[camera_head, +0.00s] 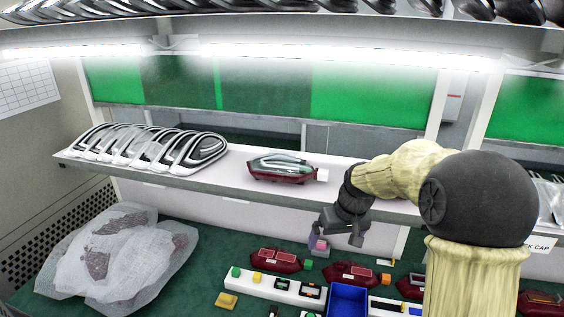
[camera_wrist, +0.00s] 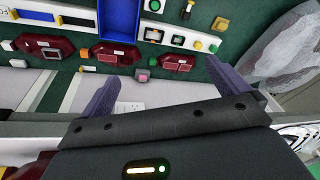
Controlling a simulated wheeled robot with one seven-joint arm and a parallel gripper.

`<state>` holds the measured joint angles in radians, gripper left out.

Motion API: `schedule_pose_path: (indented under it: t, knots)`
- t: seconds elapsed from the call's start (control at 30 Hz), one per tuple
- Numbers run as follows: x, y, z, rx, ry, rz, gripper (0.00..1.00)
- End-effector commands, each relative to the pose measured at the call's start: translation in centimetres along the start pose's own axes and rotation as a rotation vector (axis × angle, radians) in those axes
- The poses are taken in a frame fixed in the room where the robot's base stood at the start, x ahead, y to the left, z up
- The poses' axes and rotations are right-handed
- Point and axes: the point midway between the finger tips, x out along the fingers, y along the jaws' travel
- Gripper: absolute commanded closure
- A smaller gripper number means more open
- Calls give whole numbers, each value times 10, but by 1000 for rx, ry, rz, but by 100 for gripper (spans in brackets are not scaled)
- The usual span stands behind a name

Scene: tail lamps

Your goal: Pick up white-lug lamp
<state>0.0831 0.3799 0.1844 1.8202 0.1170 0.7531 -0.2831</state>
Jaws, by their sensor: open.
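The lamp with a white lug (camera_head: 283,167) lies on the white shelf; it has a dark red body and a clear, silvery top. Its white lug (camera_head: 322,174) points right. My gripper (camera_head: 338,236) is open and empty, right of this lamp and lower, in front of the shelf edge. In the wrist view its two fingers (camera_wrist: 160,72) spread wide, pointing toward the table. A dark red piece (camera_wrist: 22,167) shows at that view's lower left corner, mostly hidden; I cannot tell whether it is this lamp.
Several dark red lamps, one with a green lug (camera_head: 276,260) and one with an orange lug (camera_head: 350,273), lie on the green table. A blue bin (camera_head: 347,299) stands among them. Silvery lamp covers (camera_head: 150,147) fill the shelf's left. A wrapped bag (camera_head: 115,262) lies at left.

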Motion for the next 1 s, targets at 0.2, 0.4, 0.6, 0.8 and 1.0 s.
schedule_pose_path:
  t: [0.2,0.4,0.6,0.8,1.0]
  knots:
    - [-25,-8,-82,-107,24,-119,0]
    - [-48,-10,-139,-198,67,-236,0]
    - [-74,-2,-183,-286,131,-353,0]
    - [-101,17,-213,-363,218,-457,0]
    - [-127,46,-226,-433,320,-545,0]
